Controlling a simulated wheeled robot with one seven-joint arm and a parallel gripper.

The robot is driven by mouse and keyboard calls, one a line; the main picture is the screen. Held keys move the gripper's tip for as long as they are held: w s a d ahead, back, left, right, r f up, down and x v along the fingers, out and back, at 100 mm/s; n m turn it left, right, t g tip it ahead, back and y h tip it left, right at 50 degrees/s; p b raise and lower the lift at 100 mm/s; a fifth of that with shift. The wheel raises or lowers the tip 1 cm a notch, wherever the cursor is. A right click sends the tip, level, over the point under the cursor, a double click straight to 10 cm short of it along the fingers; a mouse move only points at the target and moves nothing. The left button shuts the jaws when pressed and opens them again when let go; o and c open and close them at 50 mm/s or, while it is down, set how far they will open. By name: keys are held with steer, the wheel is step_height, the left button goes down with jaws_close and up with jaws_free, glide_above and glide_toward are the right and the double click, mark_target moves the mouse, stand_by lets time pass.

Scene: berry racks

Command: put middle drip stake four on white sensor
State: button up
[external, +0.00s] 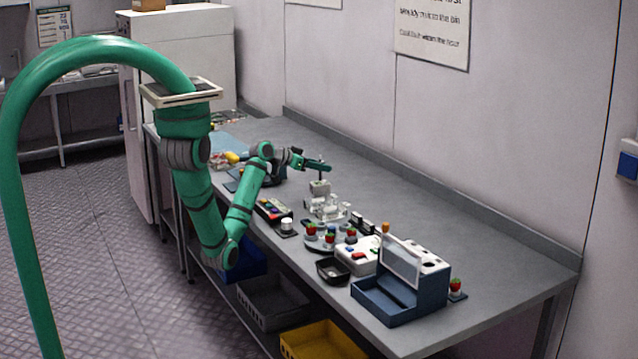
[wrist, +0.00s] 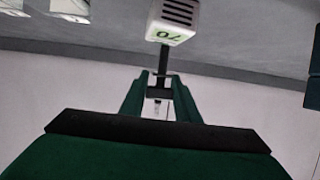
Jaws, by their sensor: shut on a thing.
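My gripper (external: 322,166) is over the middle of the bench. In the wrist view my gripper (wrist: 159,92) is shut on a thin dark drip stake (wrist: 164,62).
The right rear of the bench (external: 455,235) is clear. A wall (external: 340,90) runs behind.

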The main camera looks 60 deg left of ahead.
steer(key=shift+f, duration=0.4)
steer(key=shift+f, duration=0.15)
steer(key=o, duration=1.2)
steer(key=shift+r, duration=0.2)
steer(key=v, duration=1.2)
